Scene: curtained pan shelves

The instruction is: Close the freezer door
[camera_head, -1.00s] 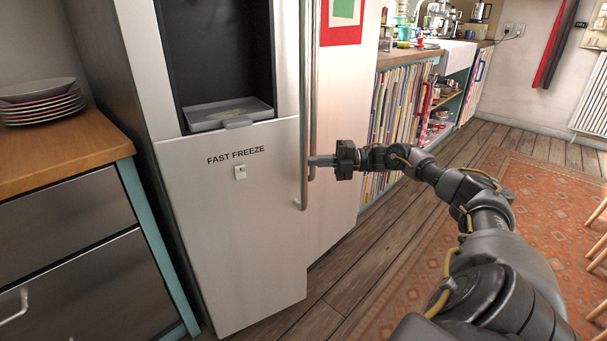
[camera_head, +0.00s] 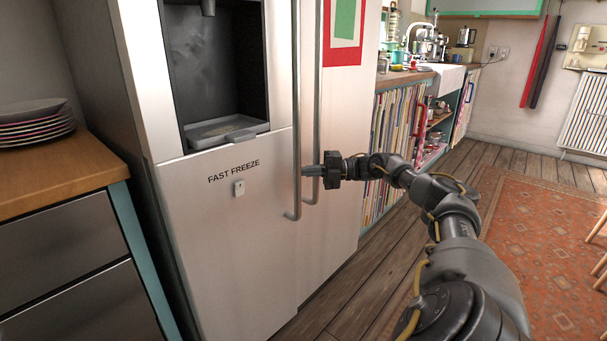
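The freezer door (camera_head: 230,240) is the left silver door of the fridge, with a "FAST FREEZE" label and a dispenser recess. It stands nearly in line with the right fridge door (camera_head: 338,180); I cannot tell whether it is fully shut. Its long vertical handle (camera_head: 297,120) runs beside the right door's handle (camera_head: 315,100). My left gripper is out of view.
A wooden-topped counter (camera_head: 60,175) with stacked plates (camera_head: 35,125) stands to the left.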

